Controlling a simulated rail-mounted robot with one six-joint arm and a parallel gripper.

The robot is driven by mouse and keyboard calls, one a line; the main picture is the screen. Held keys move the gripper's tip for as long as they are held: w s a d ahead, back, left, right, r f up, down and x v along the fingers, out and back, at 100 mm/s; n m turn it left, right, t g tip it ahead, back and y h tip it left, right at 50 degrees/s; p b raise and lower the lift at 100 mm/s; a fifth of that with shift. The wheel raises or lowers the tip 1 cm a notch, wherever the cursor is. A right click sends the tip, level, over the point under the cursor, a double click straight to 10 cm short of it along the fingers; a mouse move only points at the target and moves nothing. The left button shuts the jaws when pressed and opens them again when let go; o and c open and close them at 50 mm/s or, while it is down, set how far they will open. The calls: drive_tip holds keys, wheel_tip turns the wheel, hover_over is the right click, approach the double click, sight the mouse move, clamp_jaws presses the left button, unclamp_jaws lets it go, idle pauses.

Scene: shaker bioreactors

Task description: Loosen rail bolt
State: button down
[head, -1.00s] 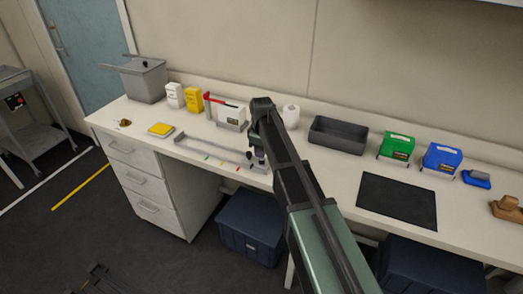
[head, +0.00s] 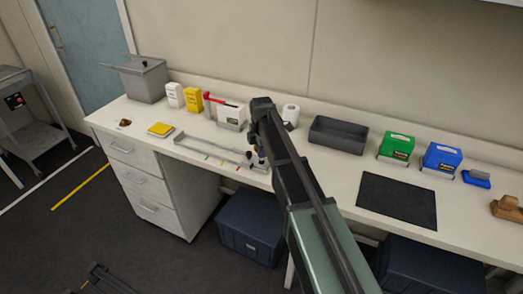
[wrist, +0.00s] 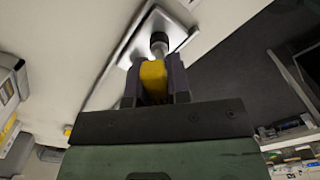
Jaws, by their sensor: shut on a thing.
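The metal rail (head: 212,148) lies on the bench left of my arm, with small coloured marks in front of it. My gripper (head: 259,156) is at its right end, partly hidden by my arm in the head view. In the wrist view, the dark fingers (wrist: 154,86) are shut on a yellow tool (wrist: 153,76). Just beyond the tool is a dark round piece with a silver shank (wrist: 158,42), over a pale metal plate (wrist: 140,27). I cannot tell whether this piece is the bolt or the tool's end, nor whether they touch.
Behind the rail stand a white box with a red-handled item (head: 230,115) and a white roll (head: 290,112). A grey tray (head: 338,134) and black mat (head: 397,201) lie to the right. A yellow pad (head: 160,130) is left. The bench front edge is close to the gripper.

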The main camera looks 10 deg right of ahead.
drive_tip(key=n, duration=0.5)
drive_tip(key=shift+n, duration=0.3)
drive_tip(key=n, duration=0.4)
drive_tip(key=shift+s, duration=0.1)
drive_tip(key=n, duration=0.3)
drive_tip(key=c, duration=1)
unclamp_jaws()
wheel_tip(320, 180, up, 11)
drive_tip(key=p, duration=1.1)
drive_tip(key=shift+f, duration=0.1)
